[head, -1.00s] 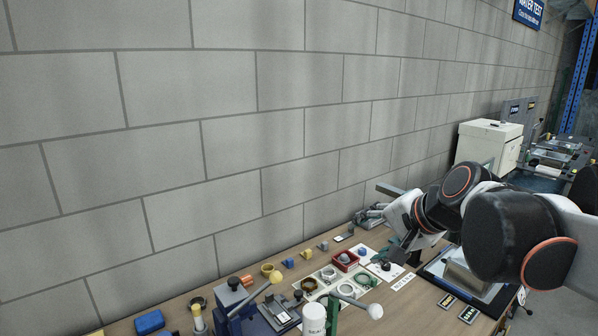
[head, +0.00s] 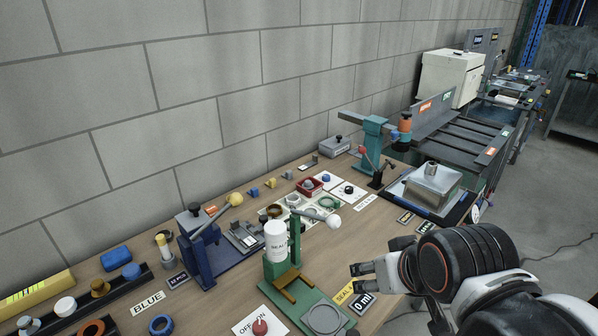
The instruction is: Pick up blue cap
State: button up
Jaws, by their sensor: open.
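A small blue round piece that looks like a cap (head: 131,271) sits on the black rail at the left of the bench, in front of a blue block (head: 115,258). I cannot tell for sure which one is the blue cap. My gripper (head: 356,277) is open and empty at the lower right, by the yellow seal label, well right of the rail and in front of the white card.
A green press (head: 322,316) with a white cylinder (head: 277,242) and a dark blue lever press (head: 201,251) stand between my gripper and the rail. A blue ring (head: 161,325) lies at the front left. A teal press (head: 372,140) stands at the back.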

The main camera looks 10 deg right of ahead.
aim_at(132, 272)
jog(key=u, duration=1.45)
